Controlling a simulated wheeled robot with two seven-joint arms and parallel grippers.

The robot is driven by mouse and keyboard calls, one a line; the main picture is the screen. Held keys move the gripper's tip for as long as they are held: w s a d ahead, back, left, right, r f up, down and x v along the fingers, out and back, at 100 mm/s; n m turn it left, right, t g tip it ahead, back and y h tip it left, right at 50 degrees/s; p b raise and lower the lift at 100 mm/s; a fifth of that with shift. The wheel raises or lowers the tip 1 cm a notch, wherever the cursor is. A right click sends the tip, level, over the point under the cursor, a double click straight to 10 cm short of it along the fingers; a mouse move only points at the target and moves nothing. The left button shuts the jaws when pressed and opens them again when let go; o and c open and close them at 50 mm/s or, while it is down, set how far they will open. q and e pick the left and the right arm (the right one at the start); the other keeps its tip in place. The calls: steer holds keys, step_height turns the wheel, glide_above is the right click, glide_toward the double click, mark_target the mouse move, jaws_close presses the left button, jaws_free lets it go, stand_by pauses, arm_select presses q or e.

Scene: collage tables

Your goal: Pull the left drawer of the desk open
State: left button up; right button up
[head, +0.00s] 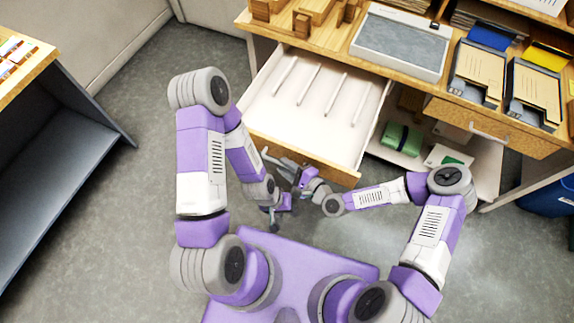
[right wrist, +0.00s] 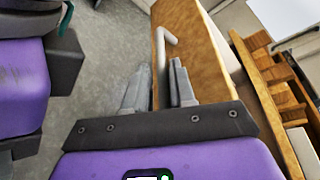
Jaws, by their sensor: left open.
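The left drawer (head: 310,105) of the desk is pulled far out in the head view. Its white inside with thin dividers shows, and it looks empty. Its wooden front (head: 318,160) faces my arms. My right gripper (head: 282,165) is at the left part of this front. In the right wrist view its fingers (right wrist: 160,85) lie on either side of the pale bar handle (right wrist: 168,40) and appear shut on it. My left gripper (head: 273,222) is open and empty, below the drawer front and apart from it.
The desk top holds a grey tray (head: 400,45), wooden blocks (head: 308,15) and folders (head: 480,72). The right drawer (head: 490,127) is closed. Green items (head: 402,138) lie on a shelf below. A dark-sided table (head: 55,150) stands left, with clear floor between.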

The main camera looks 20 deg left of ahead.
steer(key=p+v, duration=0.1)
steer(key=v, duration=0.6)
steer(key=shift+d, duration=0.2)
steer(key=shift+s, duration=0.1)
stand_by(0.3)
steer(key=s+d+f+n+g+h+p, duration=0.2)
steer(key=s+d+n+g+h, duration=0.1)
steer(key=d, duration=0.5)
steer(key=s+d+f+n+g+h+p, duration=0.1)
steer(key=s+d+f+n+g+h, duration=0.2)
steer(key=s+d+n+h, duration=0.2)
steer(key=d+n+h, duration=0.1)
steer(key=d, duration=0.2)
steer(key=shift+s+h+p, duration=0.15)
steer(key=shift+h+p, duration=0.2)
steer(key=shift+h, duration=0.05)
